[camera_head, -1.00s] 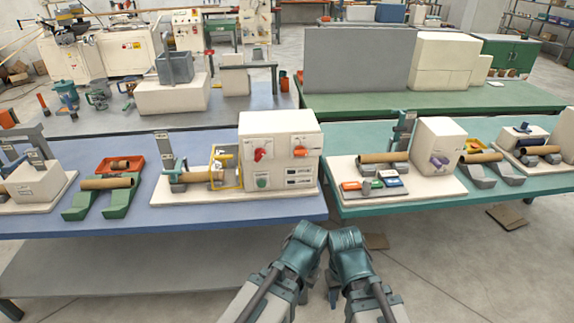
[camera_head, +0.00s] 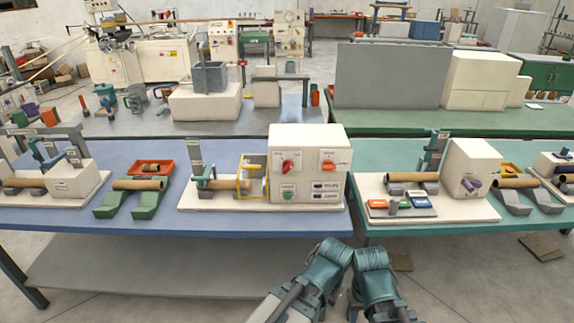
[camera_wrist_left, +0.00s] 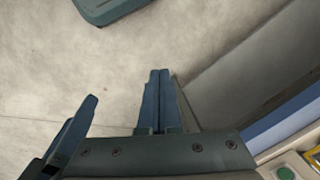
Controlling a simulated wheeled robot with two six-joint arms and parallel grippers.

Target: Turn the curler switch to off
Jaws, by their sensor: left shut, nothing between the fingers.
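A cream control box (camera_head: 307,140) stands on the blue bench. Its front has a red rotary knob (camera_head: 291,166), an orange-red knob (camera_head: 328,165) and a green button (camera_head: 288,193). The labels are too small to read, so I cannot tell which knob is the curler switch. My left gripper (camera_wrist_left: 160,78) shows in the left wrist view with its fingers together and empty, above the floor and apart from the bench. The green button (camera_wrist_left: 286,173) shows there at the lower right; the knobs do not. In the head view my folded arms show, not the fingertips.
A cardboard tube in a yellow-framed winder (camera_head: 238,180) lies left of the box. A green cradle (camera_head: 130,197) with a tube stands farther left. The teal bench (camera_head: 415,232) on the right holds another station. Floor is open before the benches.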

